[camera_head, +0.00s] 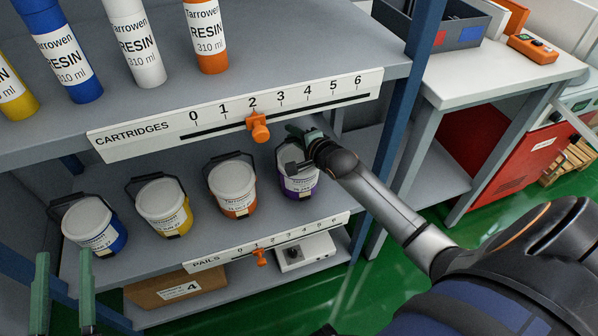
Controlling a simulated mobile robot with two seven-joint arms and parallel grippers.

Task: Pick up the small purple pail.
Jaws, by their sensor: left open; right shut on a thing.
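The small purple pail (300,187) stands at the right end of the row on the middle shelf. It has a pale label and a purple lower edge. My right gripper (297,140) reaches in from the right and is shut at the pail's top, on its dark handle as far as I can see. The gripper and wrist hide part of the lid. The pail's base looks to be at shelf level; a small gap cannot be ruled out. My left gripper (64,290) is open and empty at the lower left, its two green fingers apart, in front of the shelf.
Orange (232,187), yellow (163,205) and blue (93,222) pails stand to the left of the purple one. Above is the cartridge shelf's scale rail (240,112) with an orange slider (258,128). A blue post (405,90) rises at right. A box (175,287) lies below.

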